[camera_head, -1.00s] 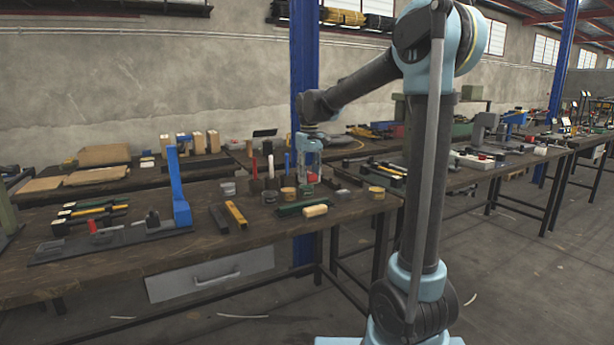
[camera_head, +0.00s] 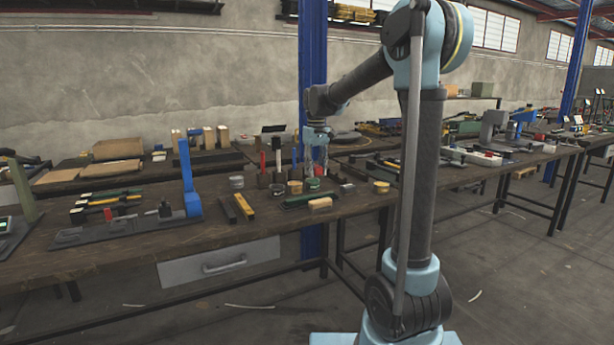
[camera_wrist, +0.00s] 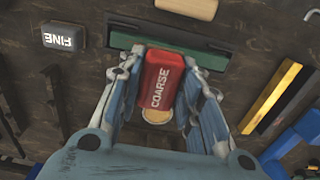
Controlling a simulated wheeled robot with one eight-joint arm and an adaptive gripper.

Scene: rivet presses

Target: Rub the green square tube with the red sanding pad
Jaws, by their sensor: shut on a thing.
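My gripper (camera_wrist: 164,90) is shut on the red sanding pad (camera_wrist: 162,80), a block marked COARSE, which points down toward the bench. The tube also lies near the bench's front edge in the head view (camera_head: 298,202).
A grey block marked FINE (camera_wrist: 64,37) lies left of the tube. A wooden block (camera_head: 320,203) lies in front of it. A yellow bar (camera_head: 244,207) and a dark bar (camera_head: 228,210) lie to its left. Several tins, one yellow (camera_head: 381,187), and a blue press (camera_head: 189,180) stand around.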

